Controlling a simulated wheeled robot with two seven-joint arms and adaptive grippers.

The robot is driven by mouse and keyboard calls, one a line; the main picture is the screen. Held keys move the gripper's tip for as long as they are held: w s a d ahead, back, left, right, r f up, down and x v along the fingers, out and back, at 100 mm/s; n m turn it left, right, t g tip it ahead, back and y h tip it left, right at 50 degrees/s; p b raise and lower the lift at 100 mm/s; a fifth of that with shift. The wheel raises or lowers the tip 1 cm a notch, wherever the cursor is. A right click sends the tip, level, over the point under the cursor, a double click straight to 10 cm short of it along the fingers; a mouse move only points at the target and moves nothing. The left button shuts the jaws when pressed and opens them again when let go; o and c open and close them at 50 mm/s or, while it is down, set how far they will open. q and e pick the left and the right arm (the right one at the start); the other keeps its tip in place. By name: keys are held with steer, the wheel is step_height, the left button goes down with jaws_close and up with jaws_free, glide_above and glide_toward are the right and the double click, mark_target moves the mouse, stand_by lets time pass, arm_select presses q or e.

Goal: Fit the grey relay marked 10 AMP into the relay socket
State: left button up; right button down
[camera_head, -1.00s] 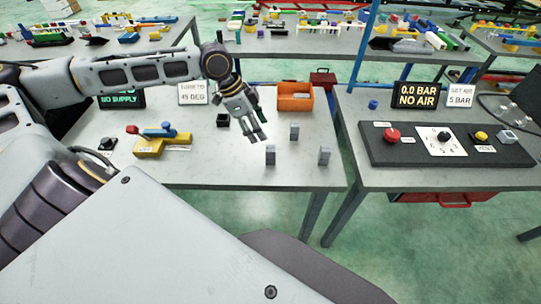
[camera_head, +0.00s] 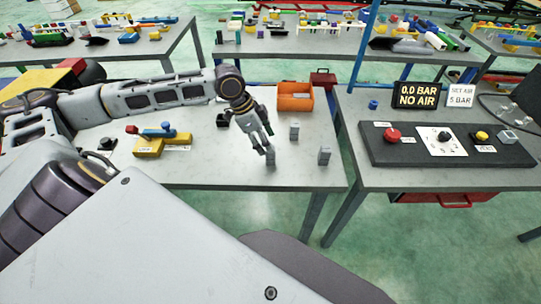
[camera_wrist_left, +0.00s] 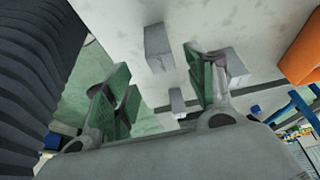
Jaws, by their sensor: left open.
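Three small grey blocks stand upright on the left table: a front left one (camera_head: 270,159), a back one (camera_head: 294,132) and a front right one (camera_head: 324,157). Their markings are too small to read, so I cannot tell which is the 10 AMP relay. My left gripper (camera_head: 265,148) is open, fingers pointing down, at the top of the front left block and partly covering it. In the left wrist view, two grey blocks (camera_wrist_left: 157,45) (camera_wrist_left: 177,102) show between the open green-padded fingers. A small black box (camera_head: 222,120), perhaps the socket, stands behind left of the gripper. My right gripper is out of view.
An orange bin (camera_head: 294,103) stands at the back of the table. A yellow and blue fixture (camera_head: 155,141) is at the left. A second table with a black control panel (camera_head: 445,145) stands to the right across a gap. The table's front edge is close to the blocks.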

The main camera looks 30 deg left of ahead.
arm_select(q)
steer(key=shift+d+f, duration=0.1)
steer(key=shift+f, duration=0.05)
steer(key=shift+a+x, duration=0.2)
steer(key=shift+x, duration=2.25)
steer(key=shift+c, duration=0.3)
steer(key=c, duration=1.1)
steer(key=shift+o, duration=0.2)
steer(key=shift+w+r, duration=0.1)
steer(key=shift+r, duration=4.9)
